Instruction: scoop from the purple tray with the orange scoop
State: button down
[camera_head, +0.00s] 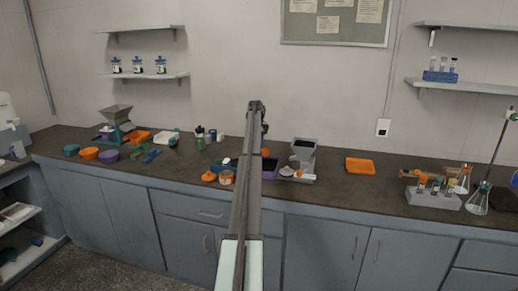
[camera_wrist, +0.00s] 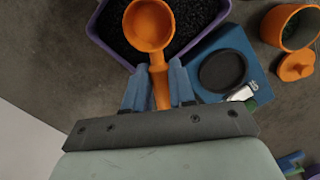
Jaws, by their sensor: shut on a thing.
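The orange scoop (camera_wrist: 148,25) shows in the wrist view with its handle pointing down toward me. My gripper (camera_wrist: 159,85) is shut on the scoop's handle, with a blue finger on each side of it. The scoop's bowl is over the purple tray (camera_wrist: 108,47), which holds black granules (camera_wrist: 190,20). I cannot tell whether the bowl touches the granules; its inside looks plain orange. In the head view the purple tray (camera_head: 270,170) shows just right of my arm, which hides part of it.
A blue scale (camera_wrist: 215,62) with a dark round plate sits right of the tray. An orange jar (camera_wrist: 292,25) and its orange lid (camera_wrist: 296,66) stand beyond it. The counter near the orange tray (camera_head: 360,165) is clear.

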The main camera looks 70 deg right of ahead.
jog(key=shift+m, duration=0.3)
jog(key=shift+s, duration=0.1)
